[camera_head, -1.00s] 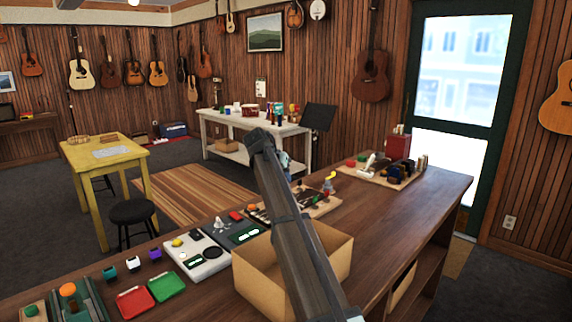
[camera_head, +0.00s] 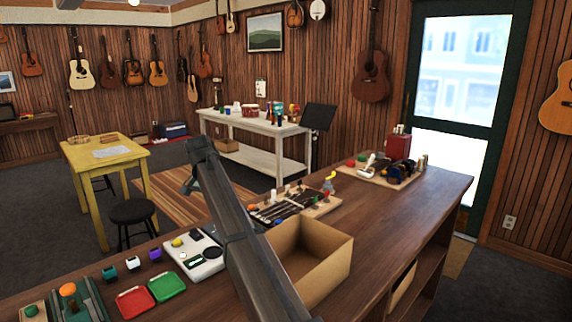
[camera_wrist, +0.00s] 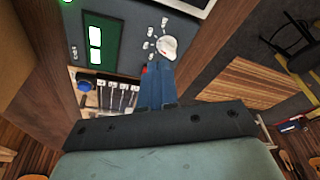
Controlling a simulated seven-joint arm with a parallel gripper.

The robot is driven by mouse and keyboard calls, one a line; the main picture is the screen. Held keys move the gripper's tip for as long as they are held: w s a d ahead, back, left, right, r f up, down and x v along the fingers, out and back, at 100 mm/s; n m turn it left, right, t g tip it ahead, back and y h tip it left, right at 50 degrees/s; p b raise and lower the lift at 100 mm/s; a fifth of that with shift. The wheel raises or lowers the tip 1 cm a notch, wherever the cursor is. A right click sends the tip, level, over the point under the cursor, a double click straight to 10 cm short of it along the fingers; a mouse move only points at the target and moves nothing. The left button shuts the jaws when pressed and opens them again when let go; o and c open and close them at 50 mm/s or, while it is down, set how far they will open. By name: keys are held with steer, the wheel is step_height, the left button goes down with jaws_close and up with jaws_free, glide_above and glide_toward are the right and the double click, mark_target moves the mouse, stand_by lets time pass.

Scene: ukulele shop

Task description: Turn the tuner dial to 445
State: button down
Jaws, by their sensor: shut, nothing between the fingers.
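In the wrist view a dark panel device (camera_wrist: 112,18) has a lit green display (camera_wrist: 95,38) and a white dial (camera_wrist: 168,47) ringed by small pale marks. The display's digits are too small to read. My gripper (camera_wrist: 158,66) is shut and empty, its blue-grey fingertips just short of the dial; I cannot tell whether they touch it. In the head view my gripper (camera_head: 191,184) shows in part beyond the counter, and my arm hides the dark device. A white device (camera_head: 208,266) with a small green display and a yellow knob stands left of my arm.
An open cardboard box (camera_head: 325,262) stands right of my arm. Red (camera_head: 135,302) and green (camera_head: 167,287) trays lie at the left front.

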steer(key=shift+f, duration=3.35)
steer(key=shift+w, duration=0.15)
steer(key=shift+w+a, duration=0.1)
steer(key=shift+a, duration=0.3)
steer(key=shift+s, duration=0.45)
step_height(320, 180, up, 6)
